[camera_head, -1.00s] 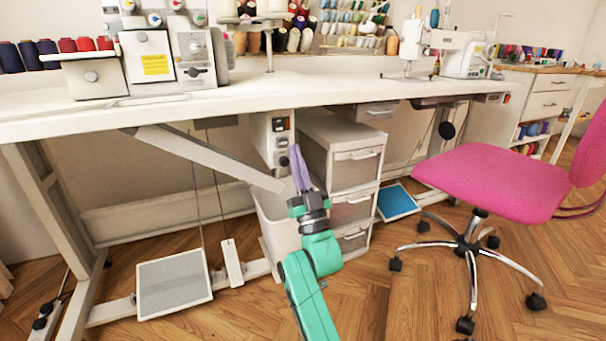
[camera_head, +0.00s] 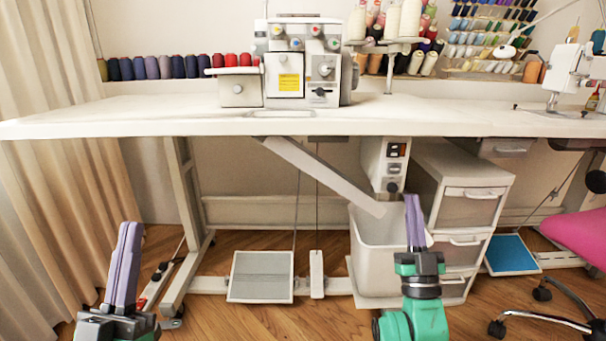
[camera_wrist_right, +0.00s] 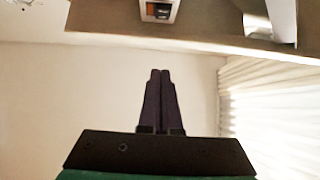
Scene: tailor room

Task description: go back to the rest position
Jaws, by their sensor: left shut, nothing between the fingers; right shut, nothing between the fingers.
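My left gripper (camera_head: 127,266) is at the lower left of the head view, upright, with its purple fingers shut and empty. My right gripper (camera_head: 413,222) is right of the middle, in front of the white bin and below the table edge. Its purple fingers are shut and empty, pointing up. In the right wrist view the right gripper (camera_wrist_right: 161,98) also shows with its fingers together and nothing between them.
A white sewing table (camera_head: 200,124) spans the view, with a serger (camera_head: 300,62) on top. Under it are a white bin (camera_head: 375,255), a drawer unit (camera_head: 470,205) and a grey pedal (camera_head: 261,275). A pink chair (camera_head: 584,236) is at the right. A curtain (camera_head: 60,200) hangs at the left.

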